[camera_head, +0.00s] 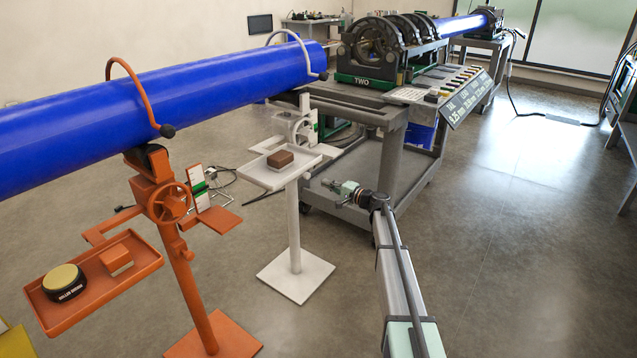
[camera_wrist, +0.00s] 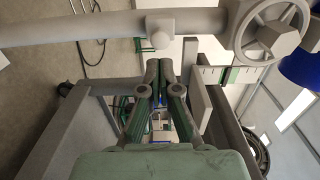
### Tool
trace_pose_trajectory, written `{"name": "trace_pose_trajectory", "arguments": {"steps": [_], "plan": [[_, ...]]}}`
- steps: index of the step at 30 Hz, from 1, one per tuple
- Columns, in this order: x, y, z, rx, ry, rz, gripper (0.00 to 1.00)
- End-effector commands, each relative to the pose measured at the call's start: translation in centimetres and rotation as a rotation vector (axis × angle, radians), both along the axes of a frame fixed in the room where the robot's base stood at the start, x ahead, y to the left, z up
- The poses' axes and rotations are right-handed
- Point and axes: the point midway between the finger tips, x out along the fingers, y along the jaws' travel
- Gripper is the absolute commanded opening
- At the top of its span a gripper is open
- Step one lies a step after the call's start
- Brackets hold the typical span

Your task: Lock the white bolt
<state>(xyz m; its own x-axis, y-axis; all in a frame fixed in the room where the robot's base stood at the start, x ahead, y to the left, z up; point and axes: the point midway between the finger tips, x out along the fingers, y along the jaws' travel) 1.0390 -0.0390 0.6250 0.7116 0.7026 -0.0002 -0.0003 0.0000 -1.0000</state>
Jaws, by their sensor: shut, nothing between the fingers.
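The white stand (camera_head: 293,225) holds up the blue pipe (camera_head: 220,92) and carries a white handwheel (camera_head: 299,130). A white curved clamp arm (camera_head: 290,34) arches over the pipe. In the wrist view, the pale handwheel (camera_wrist: 272,32) is at top right, on a long pale bar. A rounded bolt-like knob (camera_wrist: 160,40) sticks out of a collar on that bar. My gripper (camera_head: 326,184) is right of the white stand, apart from it in the head view. In the wrist view my fingertips (camera_wrist: 160,66) are shut and empty, just below the knob; I cannot tell whether they touch it.
The white stand's tray (camera_head: 256,176) holds a brown block (camera_head: 280,157). An orange stand (camera_head: 193,285) with its own handwheel is at left. The grey fusion cart (camera_head: 372,205) is close behind my gripper.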

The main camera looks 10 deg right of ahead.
Motion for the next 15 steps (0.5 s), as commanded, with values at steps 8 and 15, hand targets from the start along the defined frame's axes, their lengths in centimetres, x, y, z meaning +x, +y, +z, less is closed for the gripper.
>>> {"name": "trace_pose_trajectory", "arguments": {"steps": [8, 15], "plan": [[-3.9, -3.7, 0.2, 0.000, 0.000, -0.002, 0.00], [-5.2, -5.1, 0.1, 0.000, 0.000, 0.000, 0.00]]}}
